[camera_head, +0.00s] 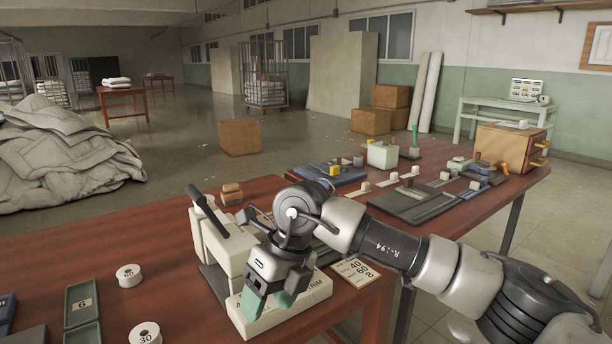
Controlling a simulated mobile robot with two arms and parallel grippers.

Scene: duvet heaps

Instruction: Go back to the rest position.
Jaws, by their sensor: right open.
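My right arm comes in from the right, over the table. My right gripper (266,304) points down with its two green-tipped fingers apart and nothing seen between them. It is in front of or just above the cream base (311,304) of a press-like device (222,240) with a dark lever. I cannot tell whether the fingertips touch the base. The gripper and wrist hide part of the device. My left gripper does not show.
The red-brown table (185,283) holds white numbered rolls (129,275), green trays (82,303) and a number card (355,271). Beyond my forearm are a grey slotted board (411,204), small blocks and a wooden box (508,147). A duvet heap (62,160) lies on the floor at left.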

